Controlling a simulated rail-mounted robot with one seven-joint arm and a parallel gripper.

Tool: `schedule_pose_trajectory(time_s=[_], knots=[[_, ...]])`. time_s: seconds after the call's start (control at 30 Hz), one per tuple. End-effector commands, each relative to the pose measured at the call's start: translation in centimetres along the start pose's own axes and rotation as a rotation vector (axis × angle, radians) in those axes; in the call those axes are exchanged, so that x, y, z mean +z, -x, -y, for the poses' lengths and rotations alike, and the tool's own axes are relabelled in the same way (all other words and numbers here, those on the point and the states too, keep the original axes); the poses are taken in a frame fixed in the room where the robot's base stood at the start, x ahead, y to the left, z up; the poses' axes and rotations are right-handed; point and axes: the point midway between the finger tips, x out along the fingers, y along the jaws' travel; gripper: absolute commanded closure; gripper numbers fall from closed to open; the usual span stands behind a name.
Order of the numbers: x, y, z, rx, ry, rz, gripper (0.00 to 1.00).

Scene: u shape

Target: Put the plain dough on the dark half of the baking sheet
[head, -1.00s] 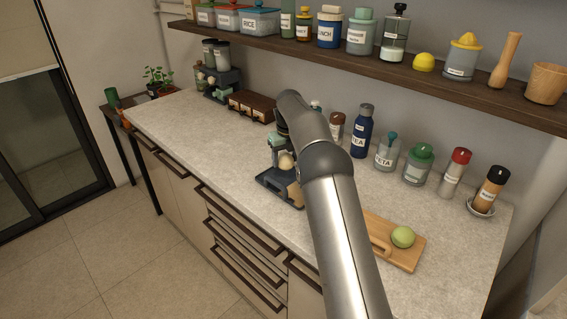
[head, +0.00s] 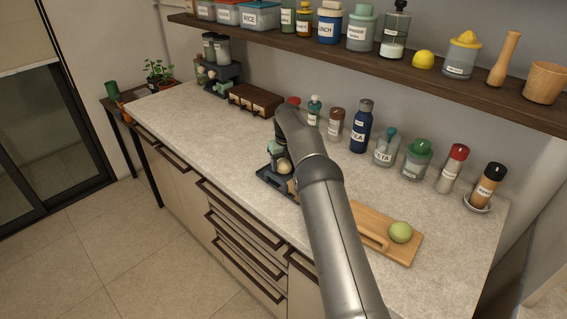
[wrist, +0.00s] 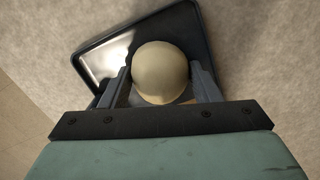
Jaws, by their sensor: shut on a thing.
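The plain dough (wrist: 161,73) is a cream-coloured ball held between the two fingers of my gripper (wrist: 163,88). It also shows in the head view (head: 285,167), just below the wrist. The baking sheet (wrist: 84,60) has a raised dark rim and lies on the counter beneath the dough. In the wrist view its left part shines whitish and its right part (wrist: 194,32) looks dark; a sliver of tan shows below the dough. The sheet is partly hidden by my arm in the head view (head: 265,181). I cannot tell whether the dough touches it.
A wooden board (head: 372,243) with a green ball (head: 401,232) lies right of my arm. Several bottles and jars, including a blue bottle (head: 361,127), line the wall. A brown drawer box (head: 255,99) stands further back. The counter left of the sheet is clear.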

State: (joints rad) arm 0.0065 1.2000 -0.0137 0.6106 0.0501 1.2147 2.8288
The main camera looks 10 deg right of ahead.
Motion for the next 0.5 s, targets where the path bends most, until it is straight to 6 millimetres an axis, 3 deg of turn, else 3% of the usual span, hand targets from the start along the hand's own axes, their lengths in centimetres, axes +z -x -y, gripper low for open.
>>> schedule_pose_trajectory(time_s=[0.07,0.1,0.13,0.5], knots=[[-0.06,-0.35,-0.01,0.000,0.000,-0.001,0.68],[-0.05,-0.26,-0.01,0.000,0.000,-0.001,0.32],[-0.05,-0.25,-0.01,0.000,0.001,-0.001,0.24],[0.05,0.31,-0.02,0.000,0.000,0.001,0.22]])
